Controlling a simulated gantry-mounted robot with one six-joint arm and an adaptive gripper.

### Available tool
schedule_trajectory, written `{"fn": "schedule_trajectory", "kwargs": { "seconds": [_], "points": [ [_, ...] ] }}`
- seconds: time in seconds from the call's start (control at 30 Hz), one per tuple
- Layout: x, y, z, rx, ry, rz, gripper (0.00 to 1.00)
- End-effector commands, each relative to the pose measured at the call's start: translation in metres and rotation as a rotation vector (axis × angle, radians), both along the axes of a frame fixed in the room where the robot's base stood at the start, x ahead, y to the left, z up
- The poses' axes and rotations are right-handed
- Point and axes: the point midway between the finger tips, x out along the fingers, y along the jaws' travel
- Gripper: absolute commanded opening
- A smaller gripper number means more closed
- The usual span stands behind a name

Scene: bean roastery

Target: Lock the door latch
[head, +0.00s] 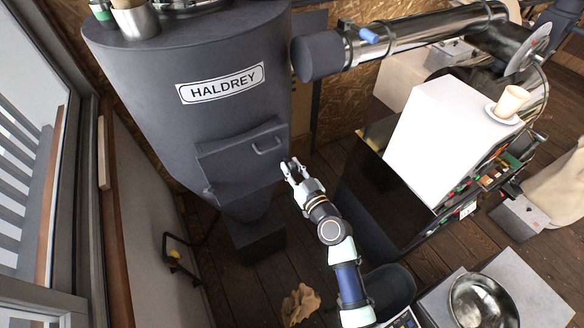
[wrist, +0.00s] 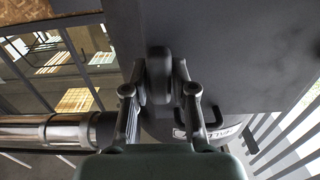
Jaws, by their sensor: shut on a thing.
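The dark grey roaster-like machine (head: 190,120) has a flat door (head: 235,160) on its lower front, lying against the body. A small handle (head: 267,147) sits near the door's right side. My gripper (head: 292,165) is at the right edge of the door. In the wrist view, my gripper (wrist: 159,88) is shut on a dark rounded latch lever (wrist: 159,68) beside the flat door panel (wrist: 235,50). The door handle also shows there (wrist: 214,118). The latch's mount is mostly hidden by the lever and fingers.
A metal pipe (head: 420,35) runs above on the right. A dark glossy panel (head: 385,195) and a white-topped cabinet (head: 445,135) stand right of my arm. A wall-side yellow-marked fixture (head: 174,254) is at left.

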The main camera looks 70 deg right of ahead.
Motion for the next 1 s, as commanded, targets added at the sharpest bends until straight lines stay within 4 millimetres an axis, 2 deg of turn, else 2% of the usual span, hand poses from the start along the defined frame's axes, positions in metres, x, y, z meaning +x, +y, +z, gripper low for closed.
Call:
{"fn": "schedule_trajectory", "kwargs": {
  "seconds": [0.37,1.0],
  "points": [
    [-0.0010,-0.0013,-0.0005,0.171,-0.134,-0.001,0.00],
    [-0.0027,-0.0035,-0.0012,0.652,-0.505,0.000,0.00]
  ]
}}
